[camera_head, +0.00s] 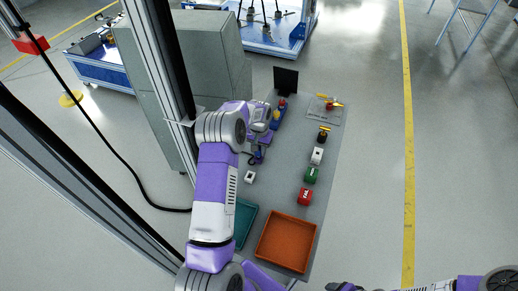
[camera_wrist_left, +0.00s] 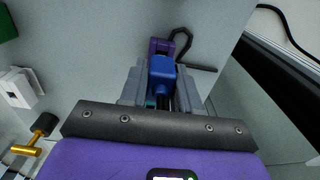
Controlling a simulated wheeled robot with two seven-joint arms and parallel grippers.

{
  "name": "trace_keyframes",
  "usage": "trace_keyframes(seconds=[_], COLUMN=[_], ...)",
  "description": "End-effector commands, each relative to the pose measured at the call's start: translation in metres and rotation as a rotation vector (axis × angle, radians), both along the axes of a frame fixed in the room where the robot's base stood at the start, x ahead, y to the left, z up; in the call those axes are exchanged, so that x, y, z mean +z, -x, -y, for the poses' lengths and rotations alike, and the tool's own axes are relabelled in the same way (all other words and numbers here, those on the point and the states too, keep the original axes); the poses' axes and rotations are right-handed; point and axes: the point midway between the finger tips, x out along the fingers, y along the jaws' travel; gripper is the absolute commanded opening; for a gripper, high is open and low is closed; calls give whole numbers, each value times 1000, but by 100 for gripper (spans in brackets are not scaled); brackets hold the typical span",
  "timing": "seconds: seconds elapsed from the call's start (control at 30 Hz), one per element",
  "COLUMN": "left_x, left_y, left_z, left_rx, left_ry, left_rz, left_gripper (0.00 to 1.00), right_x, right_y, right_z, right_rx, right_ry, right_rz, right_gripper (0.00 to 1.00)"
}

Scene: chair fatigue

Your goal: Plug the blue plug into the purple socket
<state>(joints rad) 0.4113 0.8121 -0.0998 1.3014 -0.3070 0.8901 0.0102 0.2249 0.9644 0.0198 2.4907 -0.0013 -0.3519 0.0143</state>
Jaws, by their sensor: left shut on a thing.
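In the left wrist view, the blue plug (camera_wrist_left: 161,70) sits between the two grey fingers of my left gripper (camera_wrist_left: 162,88), which is shut on it. The purple socket (camera_wrist_left: 158,46) is directly beyond the plug, in line with it. The plug's front overlaps the socket in this view, so I cannot tell whether they touch or how deep the plug sits. In the head view, my left gripper (camera_head: 262,139) is low over the grey table, beside the purple socket (camera_head: 257,156); the plug is not clear there. My right gripper (camera_head: 342,286) is partly cut off at the bottom edge.
A dark hooked cable or bar (camera_wrist_left: 182,36) is beside the socket. A small white block (camera_head: 250,177), a teal tray (camera_head: 252,212) and an orange tray (camera_head: 262,250) are nearer me. White (camera_head: 317,155), green (camera_head: 311,175) and red (camera_head: 305,196) blocks line the table's right side.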

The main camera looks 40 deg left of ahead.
Motion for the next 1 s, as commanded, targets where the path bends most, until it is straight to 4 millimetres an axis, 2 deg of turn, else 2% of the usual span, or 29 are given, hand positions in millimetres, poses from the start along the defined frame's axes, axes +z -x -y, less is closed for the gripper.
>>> trace_keyframes(seconds=[0.73, 0.77, 0.93, 1.0], left_x=[-20, -20, -19, -19], left_y=[0, 0, 0, 0], left_z=[0, 0, 0, 0], left_rx=[0, 0, 0, 0], left_ry=[0, 0, 0, 0], left_rz=[1, 1, 1, 0], left_gripper=[0, 33, 59, 61], right_x=[-13, -13, -13, -13], right_y=[0, 0, 0, 0], right_z=[0, 0, 0, 0], right_rx=[0, 0, 0, 0], right_ry=[0, 0, 0, 0], right_rz=[0, 0, 0, 0], right_gripper=[68, 68, 68, 68])
